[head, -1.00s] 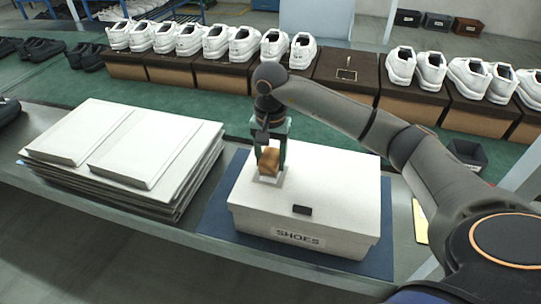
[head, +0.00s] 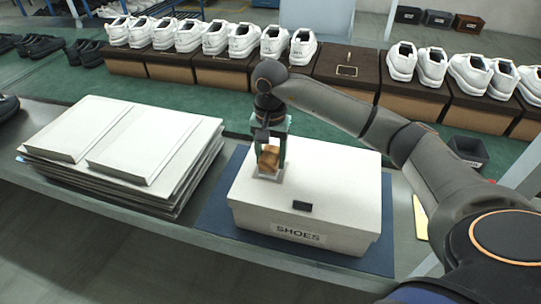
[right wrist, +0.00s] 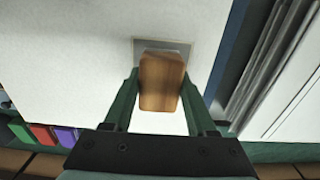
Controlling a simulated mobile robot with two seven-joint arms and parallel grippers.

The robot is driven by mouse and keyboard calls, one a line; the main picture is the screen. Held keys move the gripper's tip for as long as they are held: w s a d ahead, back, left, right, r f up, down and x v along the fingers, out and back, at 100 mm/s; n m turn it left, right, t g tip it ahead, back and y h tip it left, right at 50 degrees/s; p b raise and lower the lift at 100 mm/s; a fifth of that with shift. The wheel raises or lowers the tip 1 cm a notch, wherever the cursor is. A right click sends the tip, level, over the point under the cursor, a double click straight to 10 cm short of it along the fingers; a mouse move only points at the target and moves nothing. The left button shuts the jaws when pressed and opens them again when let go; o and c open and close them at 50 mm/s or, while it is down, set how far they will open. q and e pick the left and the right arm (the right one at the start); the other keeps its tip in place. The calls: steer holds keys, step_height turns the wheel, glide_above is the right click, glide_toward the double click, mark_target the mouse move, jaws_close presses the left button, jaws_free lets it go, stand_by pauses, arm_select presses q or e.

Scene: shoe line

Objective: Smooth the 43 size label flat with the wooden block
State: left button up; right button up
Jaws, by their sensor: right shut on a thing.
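My right gripper (head: 268,160) is shut on the wooden block (head: 269,158), a small brown block with visible grain. In the right wrist view the block (right wrist: 161,82) sits between the two green fingers. Below it a small grey label (head: 270,176) lies on the white lid of the shoe box (head: 330,180). The label's edge (right wrist: 140,47) shows beyond the block in the wrist view, and the block hides much of it. No number is readable on it. I cannot tell whether the block touches the label. My left gripper is not in view.
A small black piece (head: 302,206) lies on the lid near its front edge. The box stands on a blue mat (head: 215,218). A stack of flat white boxes (head: 125,145) is to the left. White shoes on brown boxes (head: 345,68) line the back, beyond a green strip.

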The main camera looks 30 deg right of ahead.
mark_target(266, 182)
steer(key=shift+f+b, duration=0.4)
steer(key=shift+f, duration=0.15)
steer(key=shift+s+a+p, duration=0.3)
steer(key=shift+s+a, duration=0.95)
steer(key=shift+a, duration=0.25)
steer(key=shift+f, duration=0.15)
steer(key=shift+w+d+b, duration=0.6)
steer(key=shift+d+b, duration=0.1)
steer(key=shift+b, duration=0.05)
steer(key=shift+w+d, duration=0.65)
steer(key=shift+d, duration=0.15)
steer(key=shift+r, duration=0.2)
steer(key=shift+r+p, duration=1.8)
steer(key=shift+r, duration=1.15)
